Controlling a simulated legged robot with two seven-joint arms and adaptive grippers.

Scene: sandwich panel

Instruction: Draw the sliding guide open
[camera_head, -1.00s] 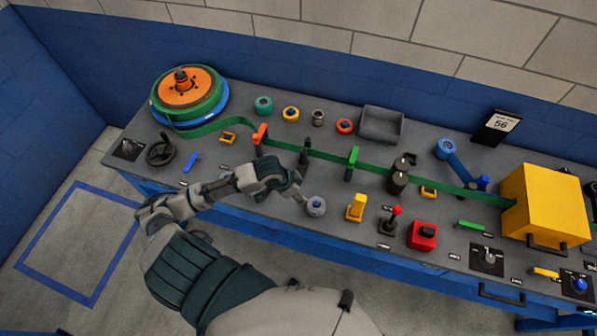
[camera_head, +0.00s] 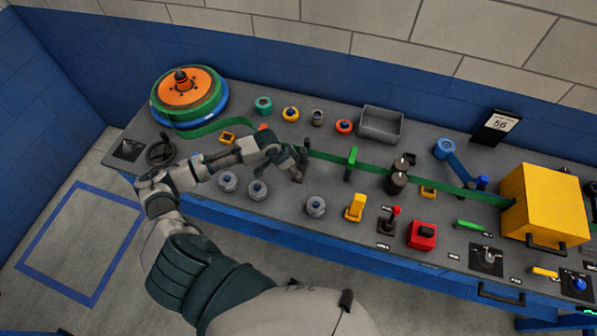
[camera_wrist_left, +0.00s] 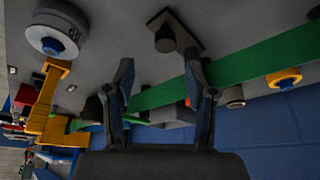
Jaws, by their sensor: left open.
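A green band (camera_head: 330,158) runs across the bench from the reel (camera_head: 188,97) to the yellow box (camera_head: 545,205). I cannot tell which is the sliding guide. My left gripper (camera_head: 298,167) is at the dark guide (camera_head: 304,150), partly covering it. In the left wrist view, the left gripper (camera_wrist_left: 160,68) is open, with a dark post on a plate (camera_wrist_left: 172,30) ahead of its fingertips and the green band (camera_wrist_left: 240,63) beyond. The fingers look empty.
Round grey knobs (camera_head: 316,206), a yellow handle (camera_head: 355,207), a red-topped lever (camera_head: 393,216) and a red block (camera_head: 422,234) stand near the front. A grey bin (camera_head: 380,124) and several rings lie behind the band. Dark rollers (camera_head: 398,178) stand further right.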

